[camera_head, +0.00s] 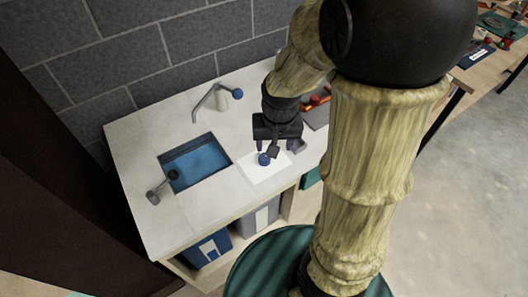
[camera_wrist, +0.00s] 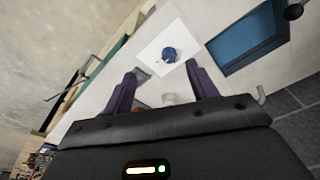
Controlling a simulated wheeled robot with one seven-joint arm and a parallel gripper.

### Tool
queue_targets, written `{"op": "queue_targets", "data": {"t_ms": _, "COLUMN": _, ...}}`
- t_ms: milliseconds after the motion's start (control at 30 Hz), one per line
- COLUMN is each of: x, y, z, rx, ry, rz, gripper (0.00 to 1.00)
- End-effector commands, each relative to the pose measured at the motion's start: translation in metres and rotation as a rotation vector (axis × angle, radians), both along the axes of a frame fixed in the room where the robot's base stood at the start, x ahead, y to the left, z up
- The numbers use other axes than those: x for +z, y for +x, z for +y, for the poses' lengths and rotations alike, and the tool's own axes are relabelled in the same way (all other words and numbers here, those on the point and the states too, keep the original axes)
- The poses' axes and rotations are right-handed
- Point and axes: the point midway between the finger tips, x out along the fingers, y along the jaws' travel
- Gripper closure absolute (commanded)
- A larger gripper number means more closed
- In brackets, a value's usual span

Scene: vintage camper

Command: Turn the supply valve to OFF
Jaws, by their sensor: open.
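A small blue round knob (camera_head: 264,159) sits on a white square plate (camera_head: 262,175) on the countertop, right of the sink. In the wrist view the blue knob (camera_wrist: 169,54) lies just beyond my fingertips, roughly between their lines, on the white plate (camera_wrist: 152,58). No ON or OFF marking is readable, so I cannot tell its setting or whether it is the supply valve. My gripper (camera_head: 277,148) is open, pointing down close to the knob. In the wrist view my gripper (camera_wrist: 161,72) has nothing held between its fingers.
A blue sink basin (camera_head: 195,163) lies left of the plate. A grey lever with a dark round end (camera_head: 164,185) stands at its left side. A faucet (camera_head: 208,100) with a blue-green knob (camera_head: 238,93) stands behind. A grey tray (camera_head: 315,114) with orange-handled items is right of my gripper.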

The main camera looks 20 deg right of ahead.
Motion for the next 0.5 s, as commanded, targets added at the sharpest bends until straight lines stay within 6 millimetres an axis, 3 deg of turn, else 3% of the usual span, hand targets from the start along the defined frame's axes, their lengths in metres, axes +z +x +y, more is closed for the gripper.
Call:
{"op": "queue_targets", "data": {"t_ms": 100, "x": 0.005, "y": 0.040, "z": 0.002, "rx": -0.153, "ry": 0.011, "rz": 0.064, "gripper": 0.42}}
{"op": "queue_targets", "data": {"t_ms": 233, "x": 0.001, "y": 0.076, "z": 0.005, "rx": -0.323, "ry": 0.008, "rz": 0.127, "gripper": 0.42}}
{"op": "queue_targets", "data": {"t_ms": 333, "x": -0.003, "y": 0.094, "z": 0.006, "rx": -0.418, "ry": 0.000, "rz": 0.157, "gripper": 0.42}}
{"op": "queue_targets", "data": {"t_ms": 500, "x": -0.007, "y": 0.104, "z": 0.007, "rx": -0.477, "ry": -0.007, "rz": 0.174, "gripper": 0.42}}
